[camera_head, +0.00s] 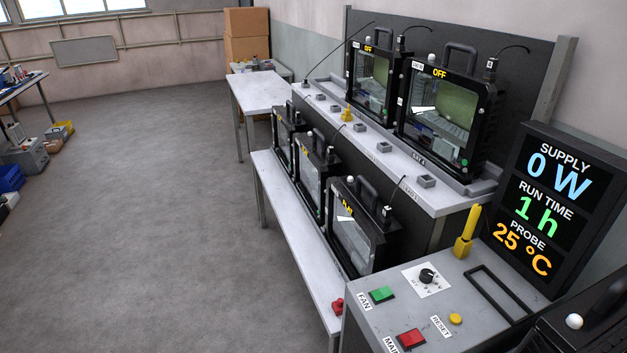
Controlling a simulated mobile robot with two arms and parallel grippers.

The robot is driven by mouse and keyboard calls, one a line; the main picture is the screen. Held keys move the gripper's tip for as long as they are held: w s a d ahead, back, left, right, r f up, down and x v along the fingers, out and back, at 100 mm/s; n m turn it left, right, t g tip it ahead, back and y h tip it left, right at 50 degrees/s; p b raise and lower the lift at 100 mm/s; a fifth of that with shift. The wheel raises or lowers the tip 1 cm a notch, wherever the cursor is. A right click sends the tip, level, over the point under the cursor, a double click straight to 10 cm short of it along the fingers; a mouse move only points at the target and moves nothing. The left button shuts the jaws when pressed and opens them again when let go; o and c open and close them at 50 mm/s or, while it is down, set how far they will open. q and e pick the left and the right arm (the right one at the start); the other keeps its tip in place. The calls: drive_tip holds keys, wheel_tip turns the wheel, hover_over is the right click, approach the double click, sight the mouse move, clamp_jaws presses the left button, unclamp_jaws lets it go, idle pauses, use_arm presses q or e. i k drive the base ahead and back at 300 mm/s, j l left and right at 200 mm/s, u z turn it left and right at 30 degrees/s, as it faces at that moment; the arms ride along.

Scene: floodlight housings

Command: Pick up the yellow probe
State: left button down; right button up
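The holder is at the back left part of the grey control bench (450,290), just left of the black display. The probe's lower end is hidden in the holder. Neither of my grippers is in view, and nothing is seen touching the probe.
The display (535,210) reads 0 W, 1 h and 25 °C. Several black floodlight housings (440,115) stand behind. A dark housing-like object (590,325) fills the lower right corner.

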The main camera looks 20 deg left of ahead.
sight(475, 212)
drive_tip(key=i+j, duration=0.15)
drive_tip(key=j, duration=0.25)
drive_tip(key=i+j+z, duration=0.1)
drive_tip(key=j, duration=0.25)
drive_tip(key=i+j+z, duration=0.1)
drive_tip(key=j, duration=0.3)
